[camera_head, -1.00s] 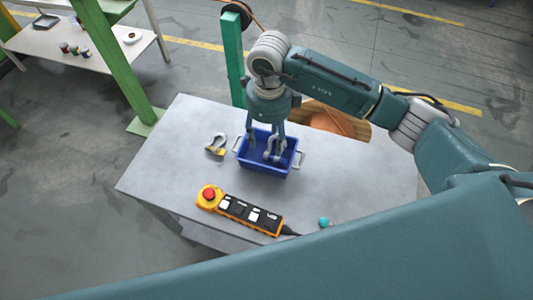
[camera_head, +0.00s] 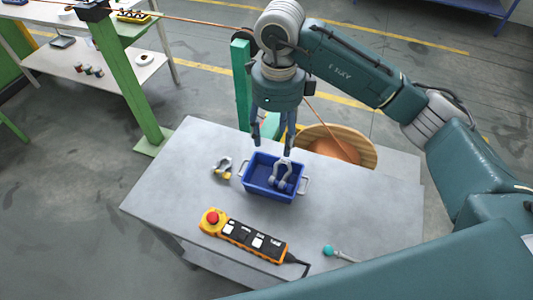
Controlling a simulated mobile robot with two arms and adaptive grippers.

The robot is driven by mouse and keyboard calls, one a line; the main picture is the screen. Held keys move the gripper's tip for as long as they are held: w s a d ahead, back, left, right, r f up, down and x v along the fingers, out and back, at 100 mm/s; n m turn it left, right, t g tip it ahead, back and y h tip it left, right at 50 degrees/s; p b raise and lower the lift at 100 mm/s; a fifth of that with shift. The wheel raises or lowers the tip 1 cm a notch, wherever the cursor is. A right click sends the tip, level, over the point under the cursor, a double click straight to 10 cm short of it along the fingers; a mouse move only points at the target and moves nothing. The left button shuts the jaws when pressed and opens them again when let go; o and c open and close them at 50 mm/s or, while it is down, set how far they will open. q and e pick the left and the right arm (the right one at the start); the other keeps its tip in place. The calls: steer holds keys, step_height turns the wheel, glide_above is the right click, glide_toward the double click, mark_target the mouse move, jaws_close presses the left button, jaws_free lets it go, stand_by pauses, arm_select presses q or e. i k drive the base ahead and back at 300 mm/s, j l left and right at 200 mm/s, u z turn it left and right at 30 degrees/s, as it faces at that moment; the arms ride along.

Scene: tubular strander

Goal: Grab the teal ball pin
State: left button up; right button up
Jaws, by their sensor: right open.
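The teal ball pin (camera_head: 328,251) lies on the grey table (camera_head: 175,190) near its front right edge. Its teal ball is at the left and its thin metal shank points right. My right gripper (camera_head: 273,151) points down above the back part of the blue bin (camera_head: 272,193), behind and to the left of the pin. Its fingers are apart with nothing between them. A metal shackle (camera_head: 284,176) is in the bin below it. My left gripper is not in view.
A green post (camera_head: 241,85) and a wooden reel (camera_head: 350,148) stand behind the table.

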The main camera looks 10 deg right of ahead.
mark_target(328, 250)
steer(key=k, duration=1.5)
